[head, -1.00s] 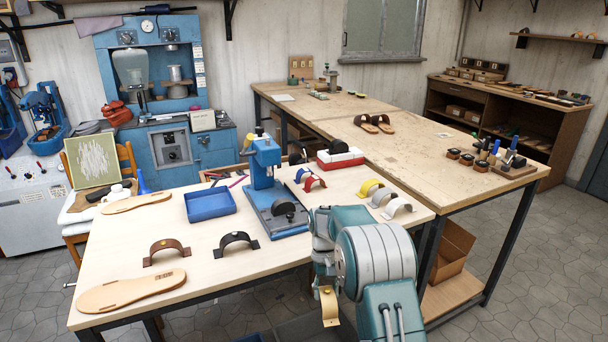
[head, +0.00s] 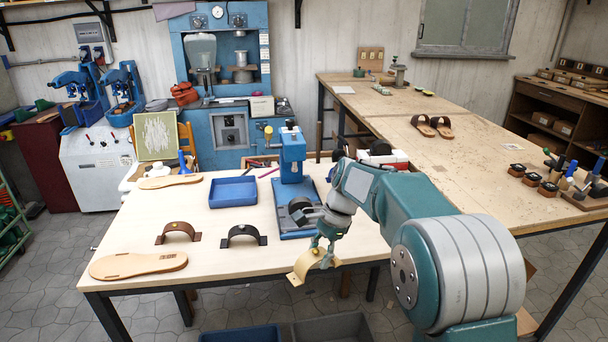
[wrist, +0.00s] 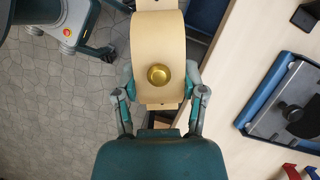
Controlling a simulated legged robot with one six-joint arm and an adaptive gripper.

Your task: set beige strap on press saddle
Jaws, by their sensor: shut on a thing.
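The beige strap (head: 302,266) is a curved band held in my gripper (head: 327,254), in front of the table's front edge and apart from the press. In the wrist view the strap (wrist: 158,40) sits between my two fingers (wrist: 160,93), with a round brass piece (wrist: 158,75) on it. The blue press (head: 292,160) stands on the table beyond my gripper. The press base (wrist: 280,98) and dark saddle (wrist: 299,121) show at right in the wrist view.
A brown strap (head: 179,231) and a black strap (head: 243,235) stand left of the press on the table (head: 215,262). A blue tray (head: 233,192) and sandal soles (head: 138,266) lie there too. Grey and blue bins (head: 333,328) are on the floor below.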

